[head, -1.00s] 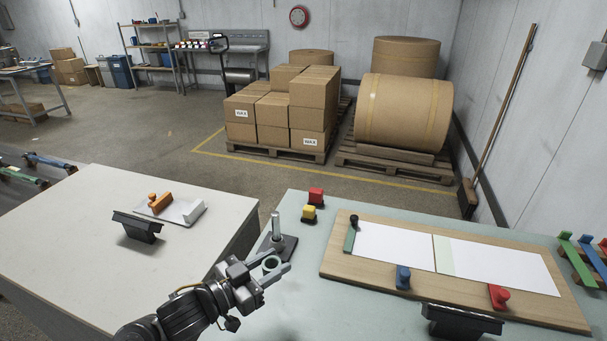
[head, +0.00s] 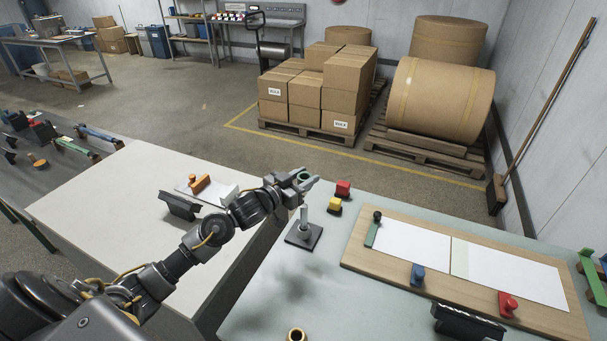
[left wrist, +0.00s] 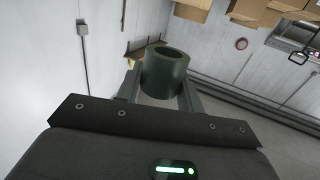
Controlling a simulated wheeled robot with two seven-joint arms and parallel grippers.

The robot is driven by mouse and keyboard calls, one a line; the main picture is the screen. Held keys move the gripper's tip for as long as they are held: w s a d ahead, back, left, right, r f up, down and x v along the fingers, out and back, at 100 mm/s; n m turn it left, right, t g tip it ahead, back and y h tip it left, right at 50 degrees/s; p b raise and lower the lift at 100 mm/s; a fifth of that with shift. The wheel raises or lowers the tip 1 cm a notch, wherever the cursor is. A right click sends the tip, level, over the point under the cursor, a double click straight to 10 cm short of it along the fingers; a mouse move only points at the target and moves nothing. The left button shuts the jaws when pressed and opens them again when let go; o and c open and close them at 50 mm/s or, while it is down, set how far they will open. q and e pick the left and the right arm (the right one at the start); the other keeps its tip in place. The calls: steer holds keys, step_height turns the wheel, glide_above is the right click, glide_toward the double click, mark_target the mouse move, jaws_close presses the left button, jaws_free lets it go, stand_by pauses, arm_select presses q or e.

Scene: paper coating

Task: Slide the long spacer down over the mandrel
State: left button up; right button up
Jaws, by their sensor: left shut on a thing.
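My left gripper (head: 304,182) is shut on a dark green hollow cylinder, which I take to be the long spacer (left wrist: 165,72). In the left wrist view it sits between the two fingers, its round bore showing. The mandrel (head: 303,216) is a short grey upright post on a dark square base (head: 304,237) on the green table. In the head view the held spacer appears just above the post's top, apart from the base. The gripper may hide the post's tip, and I cannot tell whether bore and post line up in depth. My right gripper is not in view.
A red block (head: 343,188) and a yellow block (head: 334,205) lie right of the mandrel. A wooden board (head: 352,259) with white sheets fills the right side. A white table (head: 120,185) is at left.

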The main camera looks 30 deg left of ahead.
arm_select(q)
steer(key=shift+s+r+p, duration=0.1)
steer(key=shift+r+p, duration=0.05)
steer(key=shift+p, duration=0.25)
steer(key=b, duration=0.4)
glide_above(304, 206)
steer(key=shift+f, duration=3.05)
steer(key=shift+p, duration=0.85)
steer(key=shift+f+b, duration=1.25)
steer(key=shift+f, duration=0.8)
steer(key=o, duration=1.1)
steer(key=shift+s, duration=0.1)
